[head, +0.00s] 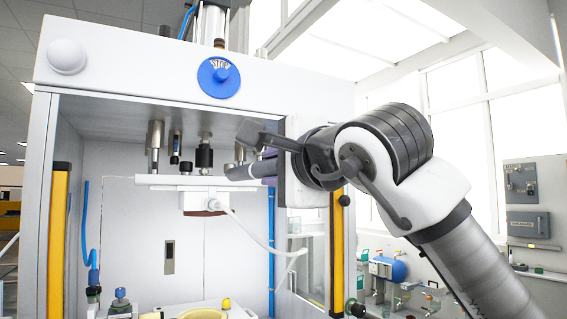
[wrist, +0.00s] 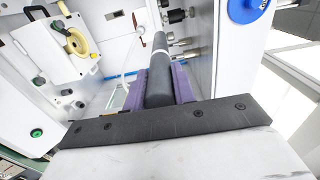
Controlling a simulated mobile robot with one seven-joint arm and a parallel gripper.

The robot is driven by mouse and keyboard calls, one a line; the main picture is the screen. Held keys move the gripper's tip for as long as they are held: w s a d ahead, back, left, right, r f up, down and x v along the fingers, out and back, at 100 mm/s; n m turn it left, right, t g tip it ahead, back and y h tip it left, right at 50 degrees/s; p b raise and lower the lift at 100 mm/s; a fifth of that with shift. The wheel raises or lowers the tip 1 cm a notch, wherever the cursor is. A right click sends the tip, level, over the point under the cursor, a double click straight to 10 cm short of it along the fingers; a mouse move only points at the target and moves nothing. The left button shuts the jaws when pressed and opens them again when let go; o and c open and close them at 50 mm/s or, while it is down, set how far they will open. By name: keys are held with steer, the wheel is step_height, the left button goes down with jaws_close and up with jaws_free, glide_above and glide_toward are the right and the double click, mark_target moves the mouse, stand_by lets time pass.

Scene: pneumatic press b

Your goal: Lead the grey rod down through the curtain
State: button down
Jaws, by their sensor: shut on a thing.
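The grey rod (head: 240,171) lies nearly level in my gripper (head: 269,166), its free end pointing left across the upper right of the press opening. In the wrist view the rod (wrist: 160,80) runs away from my gripper (wrist: 156,92), between purple finger pads shut on it. A pale band circles the rod farther out. The curtain appears as two yellow upright bars, left (head: 58,240) and right (head: 337,250), at the sides of the opening; no beams show. I cannot tell whether the rod's tip is past their plane.
A white horizontal plate (head: 160,181) with a white box (head: 195,201) and hose (head: 245,240) hangs inside the press, close to the rod. Metal posts (head: 204,155) hang above it. A yellow round part (head: 205,314) sits low inside. The blue stop button (head: 219,77) is above.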

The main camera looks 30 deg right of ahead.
mark_target(250, 173)
steer(key=w+p, duration=0.1)
steer(key=w, duration=0.7)
steer(key=shift+a+r+p, duration=0.1)
steer(key=shift+a+p, duration=0.05)
steer(key=shift+p, duration=0.2)
steer(key=shift+w, duration=0.65)
steer(key=shift+f, duration=0.25)
step_height(250, 173, down, 36)
steer(key=b, duration=3.2)
steer(key=s+b, duration=0.1)
steer(key=s, duration=1.3)
steer(key=shift+d+f+b, duration=0.15)
steer(key=shift+d+b, duration=0.1)
steer(key=shift+b, duration=0.1)
